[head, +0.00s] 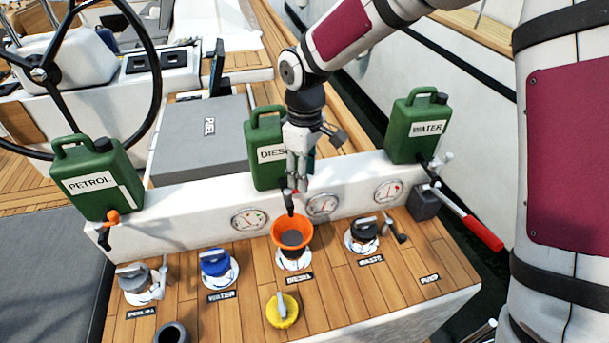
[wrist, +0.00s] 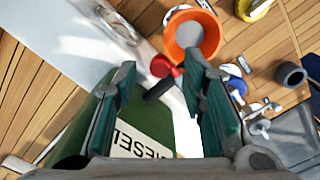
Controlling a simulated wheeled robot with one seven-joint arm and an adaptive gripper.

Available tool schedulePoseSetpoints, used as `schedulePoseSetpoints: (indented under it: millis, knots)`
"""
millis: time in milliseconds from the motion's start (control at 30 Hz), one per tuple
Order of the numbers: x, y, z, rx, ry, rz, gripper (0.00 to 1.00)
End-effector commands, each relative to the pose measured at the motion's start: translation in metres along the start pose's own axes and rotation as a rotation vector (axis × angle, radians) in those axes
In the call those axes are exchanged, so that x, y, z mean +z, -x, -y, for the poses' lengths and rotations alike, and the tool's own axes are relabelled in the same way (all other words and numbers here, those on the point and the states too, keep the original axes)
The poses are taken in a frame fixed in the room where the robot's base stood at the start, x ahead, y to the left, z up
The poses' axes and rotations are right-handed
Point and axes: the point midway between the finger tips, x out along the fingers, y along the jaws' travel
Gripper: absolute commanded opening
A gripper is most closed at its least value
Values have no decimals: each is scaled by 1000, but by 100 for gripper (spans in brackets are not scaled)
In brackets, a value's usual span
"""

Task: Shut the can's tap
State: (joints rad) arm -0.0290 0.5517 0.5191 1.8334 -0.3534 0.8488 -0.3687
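The green DIESEL can (head: 265,150) stands on the white ledge, partly hidden behind my gripper (head: 297,178). Its tap has a red handle (wrist: 166,66) and a dark spout (wrist: 158,90). In the head view the spout (head: 289,204) hangs over the orange funnel (head: 291,232), which sits in the DIESEL deck fitting. In the wrist view my gripper (wrist: 160,78) is open, its fingers on either side of the tap with gaps showing. I cannot tell whether liquid runs from the spout; the funnel's inside looks grey.
A PETROL can (head: 95,180) with an orange-handled tap stands left, and a WATER can (head: 416,128) right. A red-gripped lever (head: 482,232) sticks out at the right. Several deck fittings and a yellow cap (head: 282,310) lie in front. Round gauges (head: 322,205) line the ledge face.

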Motion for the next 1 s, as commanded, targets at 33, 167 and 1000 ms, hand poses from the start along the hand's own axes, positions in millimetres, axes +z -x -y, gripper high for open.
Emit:
schedulePoseSetpoints:
  millis: [33,167,1000]
  knots:
    - [0,10,-1,4,0,-3,38]
    - [-1,36,-1,5,0,-4,38]
    - [0,107,0,1,1,0,38]
